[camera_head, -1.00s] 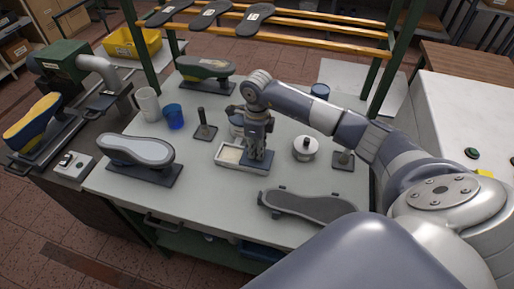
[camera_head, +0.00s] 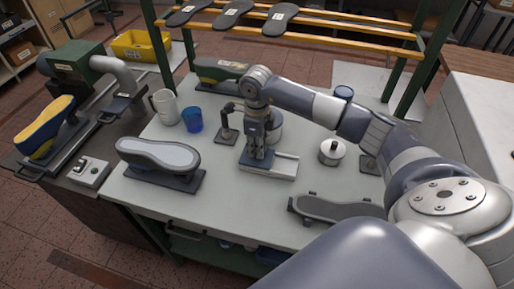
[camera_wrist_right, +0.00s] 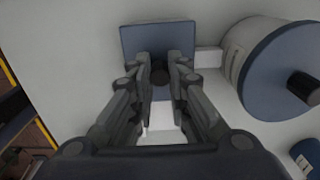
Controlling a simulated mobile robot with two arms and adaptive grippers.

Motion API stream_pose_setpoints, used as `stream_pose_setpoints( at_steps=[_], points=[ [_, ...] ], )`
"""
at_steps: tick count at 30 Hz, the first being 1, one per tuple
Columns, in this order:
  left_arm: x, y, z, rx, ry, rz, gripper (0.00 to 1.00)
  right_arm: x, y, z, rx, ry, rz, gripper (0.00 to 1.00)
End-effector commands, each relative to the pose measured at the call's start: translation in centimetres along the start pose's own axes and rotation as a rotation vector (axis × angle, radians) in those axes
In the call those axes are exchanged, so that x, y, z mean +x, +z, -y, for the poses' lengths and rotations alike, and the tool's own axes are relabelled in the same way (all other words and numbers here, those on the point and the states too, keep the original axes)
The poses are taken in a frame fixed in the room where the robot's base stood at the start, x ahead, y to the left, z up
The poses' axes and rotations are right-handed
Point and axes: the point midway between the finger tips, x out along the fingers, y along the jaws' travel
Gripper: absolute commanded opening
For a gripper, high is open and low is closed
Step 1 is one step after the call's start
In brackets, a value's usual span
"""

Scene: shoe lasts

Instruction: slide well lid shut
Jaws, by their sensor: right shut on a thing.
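The well lid (camera_head: 256,163) is a blue-grey plate on the left part of a small white tray-like well (camera_head: 285,168). My right gripper (camera_head: 257,150) reaches down onto the lid from above. In the right wrist view, its fingers (camera_wrist_right: 160,78) are closed around a dark knob on the lid (camera_wrist_right: 157,36). The lid's far edge shows beyond the fingers. A pale strip of the well (camera_wrist_right: 163,136) shows between the fingers on the near side. No well opening is visible, though the gripper hides part of the lid. My left gripper is in neither view.
Shoe lasts (camera_head: 160,155) stand on the bench.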

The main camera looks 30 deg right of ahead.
Motion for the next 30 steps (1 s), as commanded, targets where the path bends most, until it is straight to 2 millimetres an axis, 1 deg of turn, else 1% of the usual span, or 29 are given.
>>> stream_pose_setpoints(
  at_steps=[1, 2, 3, 6, 9, 13, 14, 15, 16, 19, 23, 30],
  points=[
    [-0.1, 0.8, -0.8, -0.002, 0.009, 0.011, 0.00, -0.3, 0.5, 0.0, -0.003, -0.001, 0.017, 0.00],
    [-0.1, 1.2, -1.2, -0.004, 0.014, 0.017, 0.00, -0.4, 0.5, 0.0, -0.003, -0.001, 0.017, 0.00],
    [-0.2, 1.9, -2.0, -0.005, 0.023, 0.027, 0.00, -0.4, 0.5, 0.0, -0.003, -0.002, 0.017, 0.18],
    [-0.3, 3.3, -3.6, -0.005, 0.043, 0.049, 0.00, -0.4, 0.5, 0.0, -0.002, -0.002, 0.016, 0.38],
    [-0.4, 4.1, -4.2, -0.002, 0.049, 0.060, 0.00, -0.3, 0.4, 0.0, -0.002, -0.002, 0.012, 0.38],
    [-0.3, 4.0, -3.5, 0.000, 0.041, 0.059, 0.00, -0.2, 0.2, 0.0, -0.001, -0.001, 0.008, 0.38],
    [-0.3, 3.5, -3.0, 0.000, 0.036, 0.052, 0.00, -0.2, 0.2, 0.0, -0.001, -0.001, 0.008, 0.38],
    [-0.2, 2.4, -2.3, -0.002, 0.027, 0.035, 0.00, -0.2, 0.2, 0.0, -0.001, -0.001, 0.007, 0.38],
    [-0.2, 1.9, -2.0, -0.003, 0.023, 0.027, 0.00, -0.3, 0.2, 0.0, -0.001, -0.001, 0.007, 0.38],
    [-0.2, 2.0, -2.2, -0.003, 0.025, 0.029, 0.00, -1.0, 0.2, 0.1, -0.001, -0.002, 0.007, 0.38],
    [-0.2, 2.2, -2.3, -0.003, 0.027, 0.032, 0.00, -3.2, 0.3, 0.1, -0.003, -0.005, 0.010, 0.38],
    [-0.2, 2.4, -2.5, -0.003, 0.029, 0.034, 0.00, -8.4, 0.4, 0.1, -0.003, -0.005, 0.011, 0.38]
  ],
)
